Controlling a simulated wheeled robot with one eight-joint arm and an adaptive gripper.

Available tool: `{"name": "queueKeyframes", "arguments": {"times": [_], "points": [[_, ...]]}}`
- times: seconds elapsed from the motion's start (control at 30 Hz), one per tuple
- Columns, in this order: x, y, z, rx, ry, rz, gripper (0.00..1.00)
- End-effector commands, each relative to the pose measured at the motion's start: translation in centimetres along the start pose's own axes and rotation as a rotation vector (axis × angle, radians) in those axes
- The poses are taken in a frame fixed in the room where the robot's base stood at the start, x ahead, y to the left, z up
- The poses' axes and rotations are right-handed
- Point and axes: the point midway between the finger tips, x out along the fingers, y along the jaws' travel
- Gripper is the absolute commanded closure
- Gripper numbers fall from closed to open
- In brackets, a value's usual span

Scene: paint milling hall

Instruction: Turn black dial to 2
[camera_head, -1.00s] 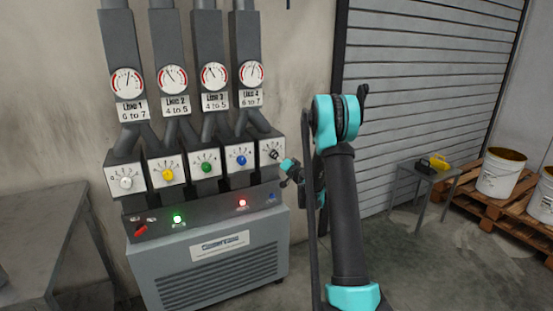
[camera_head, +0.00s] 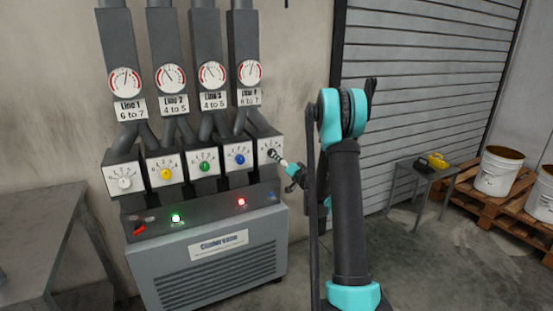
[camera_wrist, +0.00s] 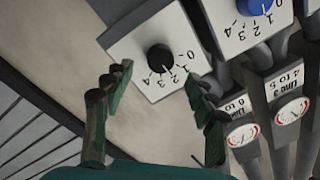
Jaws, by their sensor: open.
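The black dial (camera_wrist: 160,58) is on a white plate (camera_wrist: 127,50) with numbers around it, 0 to 4, in the wrist view. The plate appears turned in this view; a small light mark shows on the dial's lower side, but its exact reading is too small to tell. In the head view the black dial (camera_head: 272,154) is the rightmost of the row on the machine. My gripper (camera_wrist: 157,75) is open, its two dark green fingers on either side of the dial's line, apart from it. In the head view my gripper (camera_head: 288,165) is just right of the dial.
White, yellow, green and blue dials (camera_head: 239,160) sit left of the black one, the blue closest. Gauges (camera_head: 249,72) and pipes stand above. A ledge with lit buttons (camera_head: 241,202) lies below. A small table (camera_head: 424,168) and pallet with buckets (camera_head: 500,172) are at right.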

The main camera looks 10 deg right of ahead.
Motion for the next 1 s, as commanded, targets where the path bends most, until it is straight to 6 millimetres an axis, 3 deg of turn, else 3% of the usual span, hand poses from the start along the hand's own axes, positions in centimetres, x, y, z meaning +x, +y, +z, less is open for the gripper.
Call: {"name": "queueKeyframes", "arguments": {"times": [0.1, 0.33, 0.83, 1.0], "points": [[-2.6, 0.0, -0.1, 0.000, 0.002, 0.002, 0.43], [-5.8, 0.1, -0.1, 0.000, 0.001, 0.001, 0.43], [-6.7, -0.1, 0.1, -0.002, -0.004, 0.000, 0.43], [-7.6, -2.6, 1.2, -0.032, -0.077, 0.001, 0.43]]}}
